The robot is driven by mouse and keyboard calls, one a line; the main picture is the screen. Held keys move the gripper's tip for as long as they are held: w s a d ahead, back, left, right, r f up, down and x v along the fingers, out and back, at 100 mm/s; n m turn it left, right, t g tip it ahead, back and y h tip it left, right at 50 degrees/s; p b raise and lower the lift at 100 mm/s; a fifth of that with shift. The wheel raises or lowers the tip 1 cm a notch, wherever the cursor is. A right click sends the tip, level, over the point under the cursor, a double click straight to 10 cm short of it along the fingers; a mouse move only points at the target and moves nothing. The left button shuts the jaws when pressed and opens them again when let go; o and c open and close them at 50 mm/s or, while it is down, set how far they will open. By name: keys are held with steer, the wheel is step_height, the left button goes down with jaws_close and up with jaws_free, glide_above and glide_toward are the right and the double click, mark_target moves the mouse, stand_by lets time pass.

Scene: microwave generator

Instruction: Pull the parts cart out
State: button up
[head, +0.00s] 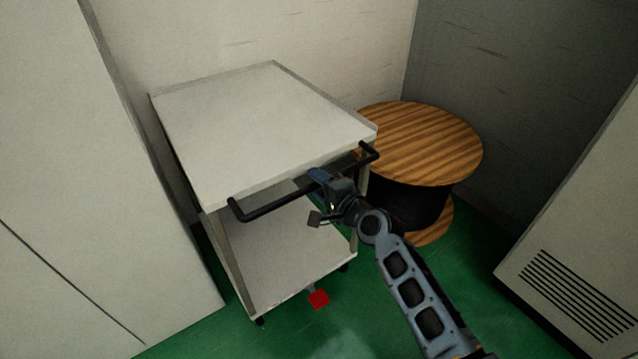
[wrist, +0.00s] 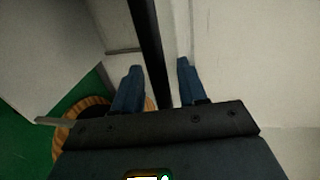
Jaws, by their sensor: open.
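The parts cart (head: 255,122) is a pale two-shelf trolley on small wheels, standing against the back wall. A black bar handle (head: 272,207) runs along its near edge. A red tab (head: 318,299) shows low at the cart's front, near the floor. My gripper (head: 318,178) is at the handle, right of its middle. In the wrist view my gripper (wrist: 157,82) has its two blue fingers apart, with the black handle bar (wrist: 147,45) passing between them. A gap shows on both sides of the bar. Whether either finger touches it is unclear.
A wooden cable spool (head: 425,140) stands close to the cart's right side. A tall pale cabinet (head: 75,180) is close on the left. A vented cabinet (head: 585,240) stands at the right. Green floor (head: 365,325) is clear in front of the cart.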

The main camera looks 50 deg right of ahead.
jaws_close()
stand_by(0.6)
